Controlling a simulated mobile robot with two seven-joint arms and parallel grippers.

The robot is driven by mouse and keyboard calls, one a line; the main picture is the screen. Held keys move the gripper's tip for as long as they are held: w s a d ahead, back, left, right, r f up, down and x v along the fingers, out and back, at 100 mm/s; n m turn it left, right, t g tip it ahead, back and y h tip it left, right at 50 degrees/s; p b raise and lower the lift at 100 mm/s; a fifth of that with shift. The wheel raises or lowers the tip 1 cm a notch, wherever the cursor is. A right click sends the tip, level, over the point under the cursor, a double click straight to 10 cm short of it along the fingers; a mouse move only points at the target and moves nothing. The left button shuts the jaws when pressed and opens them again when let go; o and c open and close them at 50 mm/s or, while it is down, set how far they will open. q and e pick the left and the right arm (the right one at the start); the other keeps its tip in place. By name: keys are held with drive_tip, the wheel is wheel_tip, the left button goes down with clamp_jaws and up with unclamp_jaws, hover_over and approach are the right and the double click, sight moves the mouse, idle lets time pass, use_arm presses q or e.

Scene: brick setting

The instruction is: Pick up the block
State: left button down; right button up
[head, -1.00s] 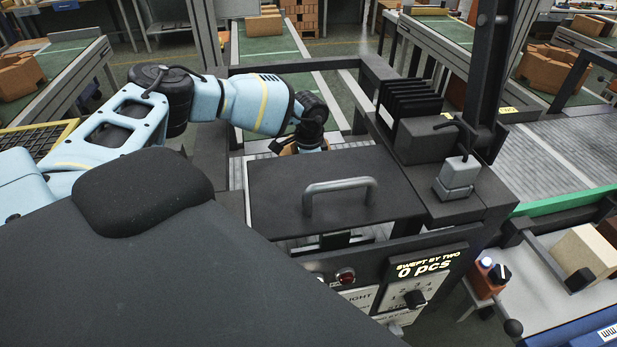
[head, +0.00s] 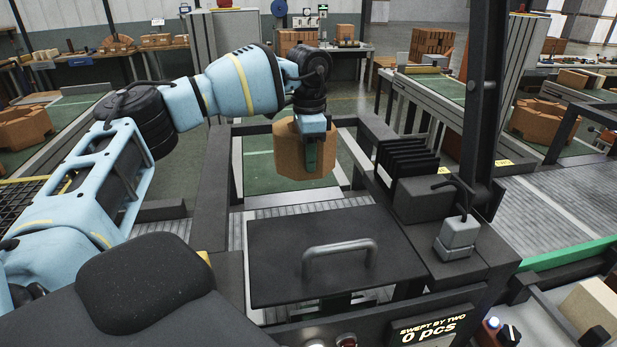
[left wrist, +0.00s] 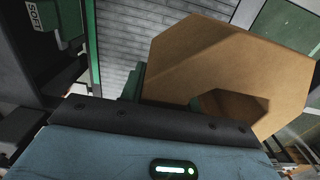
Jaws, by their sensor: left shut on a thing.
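The block (head: 290,150) is a tan-brown, many-sided piece. It hangs in the air behind the dark machine lid in the head view. My left gripper (head: 311,150) comes down on it from above and is shut on it. In the left wrist view the block (left wrist: 215,62) fills the upper right, with a darker facet or recess near its lower edge. My left gripper's fingers (left wrist: 140,85) are partly hidden behind the block there. My right gripper is not in view.
A dark lid with a grey handle (head: 340,252) lies in front of the block. A grey roller bed (head: 310,208) is below it. A dark upright post (head: 485,110) and a box with black plates (head: 408,160) stand to the right.

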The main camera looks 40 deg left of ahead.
use_arm(q)
drive_tip(key=shift+r, duration=2)
